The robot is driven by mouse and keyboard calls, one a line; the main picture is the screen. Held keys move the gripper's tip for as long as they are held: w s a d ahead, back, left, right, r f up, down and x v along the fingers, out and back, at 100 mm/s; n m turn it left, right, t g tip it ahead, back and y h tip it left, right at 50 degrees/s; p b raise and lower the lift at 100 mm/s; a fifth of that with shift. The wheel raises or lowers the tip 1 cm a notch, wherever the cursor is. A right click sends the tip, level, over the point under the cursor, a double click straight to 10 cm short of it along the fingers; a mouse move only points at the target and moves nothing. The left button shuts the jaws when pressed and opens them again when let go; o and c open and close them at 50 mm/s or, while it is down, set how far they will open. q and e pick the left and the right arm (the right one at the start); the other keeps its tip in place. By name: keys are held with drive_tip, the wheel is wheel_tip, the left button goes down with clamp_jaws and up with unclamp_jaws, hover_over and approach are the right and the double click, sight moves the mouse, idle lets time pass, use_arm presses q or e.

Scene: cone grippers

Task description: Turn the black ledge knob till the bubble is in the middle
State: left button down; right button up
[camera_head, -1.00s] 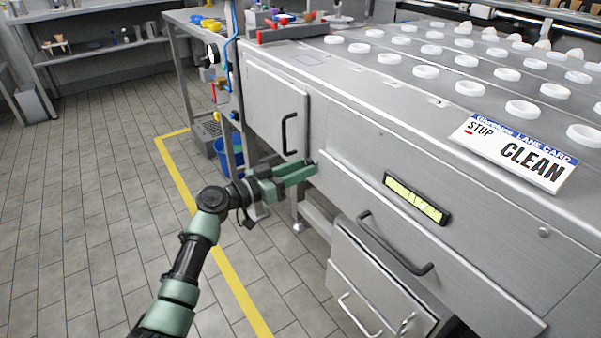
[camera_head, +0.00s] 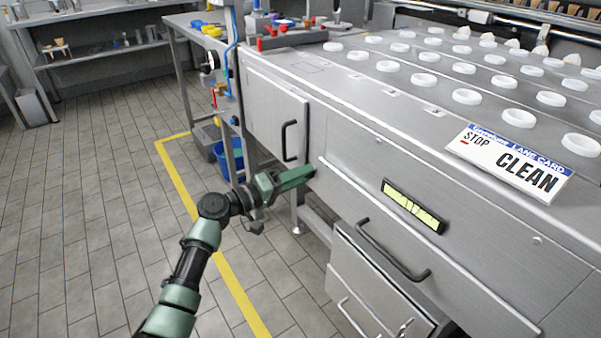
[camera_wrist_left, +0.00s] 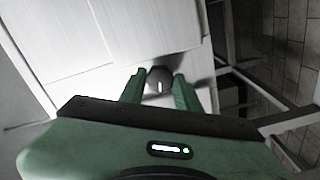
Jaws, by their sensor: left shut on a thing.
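The black ledge knob (camera_wrist_left: 160,76) sits between the two green fingers of my left gripper (camera_wrist_left: 160,82) in the left wrist view. It has a short pale mark on its face. In the head view my left gripper (camera_head: 306,174) is shut on the knob at the left end of the steel front's ledge, and its fingers mostly hide it there. The level (camera_head: 413,206) is a black-framed yellow-green vial, set aslant in the picture on the front panel. Dark lines show near its middle; the bubble's exact place is too small to tell. My right gripper is not in view.
Drawers (camera_head: 375,283) hang below. A lane card (camera_head: 510,163) and several white rings lie on top. The floor at left is clear.

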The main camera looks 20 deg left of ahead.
use_arm(q)
drive_tip(key=shift+n+p, duration=1.7)
drive_tip(key=shift+n, duration=1.9)
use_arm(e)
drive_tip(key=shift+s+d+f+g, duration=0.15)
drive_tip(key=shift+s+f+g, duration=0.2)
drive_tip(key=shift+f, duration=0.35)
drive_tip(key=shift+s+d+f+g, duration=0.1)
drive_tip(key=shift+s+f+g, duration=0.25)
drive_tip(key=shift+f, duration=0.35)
use_arm(q)
drive_tip(key=c, duration=1)
unclamp_jaws()
drive_tip(key=shift+s+a, duration=0.1)
